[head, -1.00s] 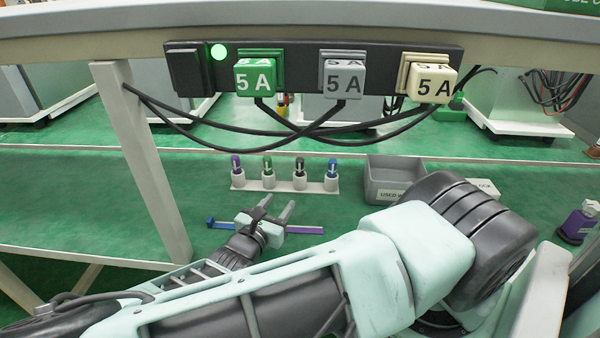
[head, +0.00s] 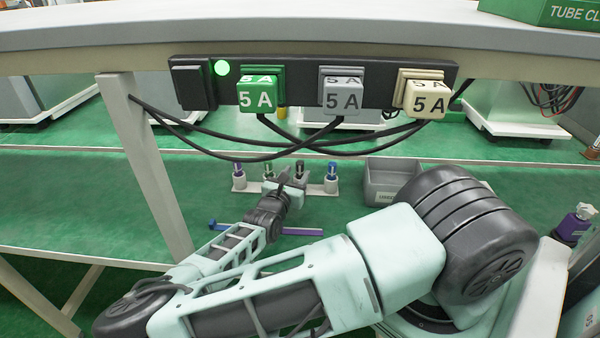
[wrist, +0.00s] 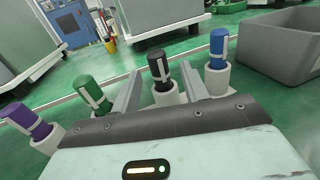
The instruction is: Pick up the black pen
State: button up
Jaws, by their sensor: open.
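The black pen (wrist: 158,70) stands upright in a white cup of the pen rack, third from the left. In the head view the black pen (head: 299,170) shows just past my gripper (head: 293,178). In the wrist view my gripper (wrist: 160,75) is open, with one finger on each side of the black pen and gaps visible. I cannot tell how deep the pen lies between the fingers. The purple pen (wrist: 24,120) and green pen (wrist: 92,95) stand to its left, the blue pen (wrist: 218,48) to its right.
A grey bin (wrist: 285,45) stands right of the rack. A blue and purple strip (head: 300,231) lies on the green surface in front of the rack. Black cables (head: 300,150) hang from the socket strip (head: 210,85) above. A table leg (head: 150,170) stands at left.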

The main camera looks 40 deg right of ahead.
aim_at(299, 168)
jog(key=x, duration=0.4)
jog(key=shift+w+r+p, duration=0.15)
jog(key=shift+p, duration=0.25)
grip_shut()
